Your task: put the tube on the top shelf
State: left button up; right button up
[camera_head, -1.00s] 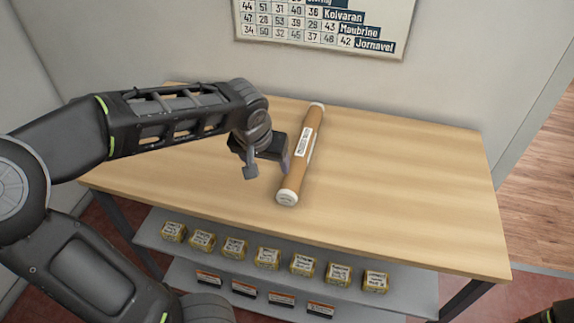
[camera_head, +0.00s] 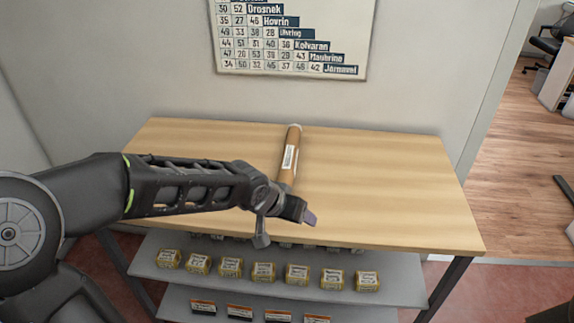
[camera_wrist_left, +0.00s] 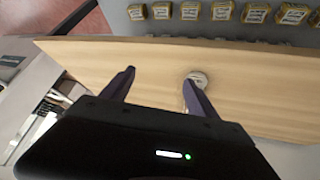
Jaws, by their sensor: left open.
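The tube (camera_head: 290,158) is brown cardboard with a white label and lies on the tabletop, pointing from the back towards the front edge. In the head view its near end is hidden behind my left gripper (camera_head: 309,216), which is by the table's front edge. In the left wrist view my left gripper (camera_wrist_left: 158,77) is open with nothing held, and the tube's white end cap (camera_wrist_left: 199,77) shows just beyond the right-hand finger. Below the tabletop, the upper grey shelf (camera_head: 150,250) carries a row of yellow boxes. My right gripper is not seen.
The wooden tabletop (camera_head: 390,185) is clear on both sides of the tube. A lower shelf (camera_head: 178,300) holds several boxes with orange and dark labels. A wall chart (camera_head: 290,40) hangs behind. Open floor (camera_head: 500,190) lies to the right.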

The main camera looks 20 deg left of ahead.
pick_arm(q)
jog(key=s+d+f+g+h, duration=0.1)
jog(key=s+d+f, duration=0.1)
jog(key=d+f, duration=0.5)
jog(key=s+d+f+g, duration=0.1)
jog(key=s+d+f, duration=0.2)
jog(key=f, duration=0.8)
jog(key=s+d+f+n+g, duration=0.1)
jog(key=s+d+f+g, duration=0.1)
jog(key=s+f, duration=0.5)
jog(key=s+d+f+g+h, duration=0.1)
jog(key=s+d+f+g, duration=0.1)
jog(key=s+f, duration=0.6)
jog(key=s+d, duration=0.1)
jog(key=s, duration=0.1)
jog(key=shift+s+n, duration=0.3)
jog(key=shift+n, duration=0.1)
jog(key=shift+c, duration=0.3)
